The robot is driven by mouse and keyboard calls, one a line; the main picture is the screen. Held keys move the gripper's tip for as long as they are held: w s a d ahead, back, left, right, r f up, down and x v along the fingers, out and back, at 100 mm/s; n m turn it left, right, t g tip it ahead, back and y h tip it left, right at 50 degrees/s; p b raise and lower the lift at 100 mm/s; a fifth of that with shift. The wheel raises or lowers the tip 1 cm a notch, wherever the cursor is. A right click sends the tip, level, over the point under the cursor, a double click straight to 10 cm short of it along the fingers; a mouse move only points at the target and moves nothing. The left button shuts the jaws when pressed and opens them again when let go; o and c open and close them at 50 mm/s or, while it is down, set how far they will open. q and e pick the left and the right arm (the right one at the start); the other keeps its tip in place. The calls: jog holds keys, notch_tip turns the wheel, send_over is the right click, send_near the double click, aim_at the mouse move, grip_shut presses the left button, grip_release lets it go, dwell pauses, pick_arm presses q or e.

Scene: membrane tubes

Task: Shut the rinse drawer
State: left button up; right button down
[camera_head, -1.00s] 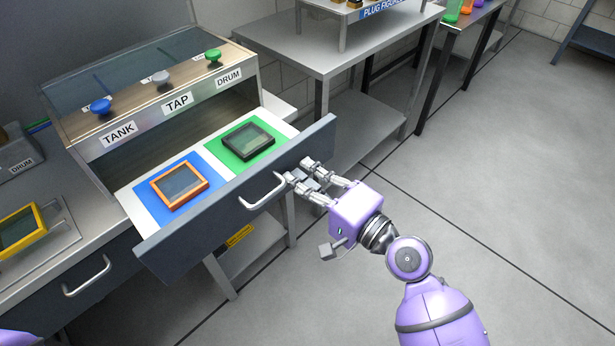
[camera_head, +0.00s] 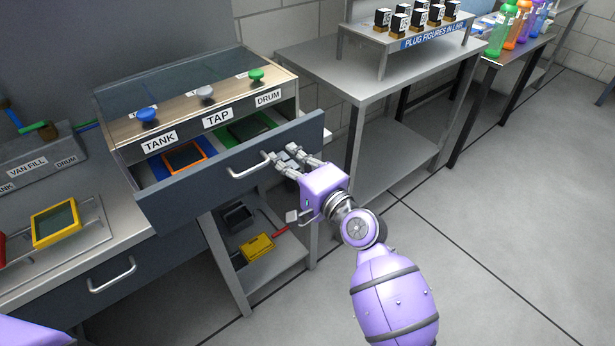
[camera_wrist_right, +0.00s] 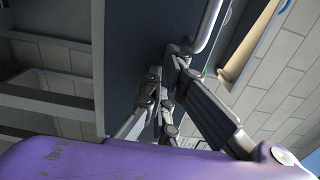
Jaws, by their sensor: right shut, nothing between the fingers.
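The rinse drawer (camera_head: 215,181) is a dark grey front with a bar handle (camera_head: 250,170), standing part way out of the cabinet below the TANK, TAP and DRUM labels. Inside it, an orange-framed membrane (camera_head: 185,158) lies on blue and a dark-framed one on green, both partly hidden. My right gripper (camera_head: 284,156) is shut and empty, its fingertips at the drawer front just right of the handle. In the right wrist view the fingers (camera_wrist_right: 160,85) are close against the dark front (camera_wrist_right: 140,40), beside the handle (camera_wrist_right: 208,30); contact is hard to tell. My left gripper is out of view.
Blue, grey and green knobs (camera_head: 206,94) top the cabinet. A yellow-framed membrane (camera_head: 56,222) lies on the left counter above another handled drawer (camera_head: 112,276). A lower shelf (camera_head: 275,275) holds small trays. A steel table (camera_head: 365,75) stands right; floor is open beyond.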

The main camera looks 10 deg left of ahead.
jog(key=b+x, duration=0.1)
jog(key=x, duration=0.5)
jog(key=shift+w+a+f, duration=0.1)
jog(key=shift+a, duration=0.1)
jog(key=shift+b+x, duration=0.4)
jog(key=shift+x, duration=0.45)
jog(key=shift+r, duration=0.25)
jog(key=shift+d+f, duration=0.1)
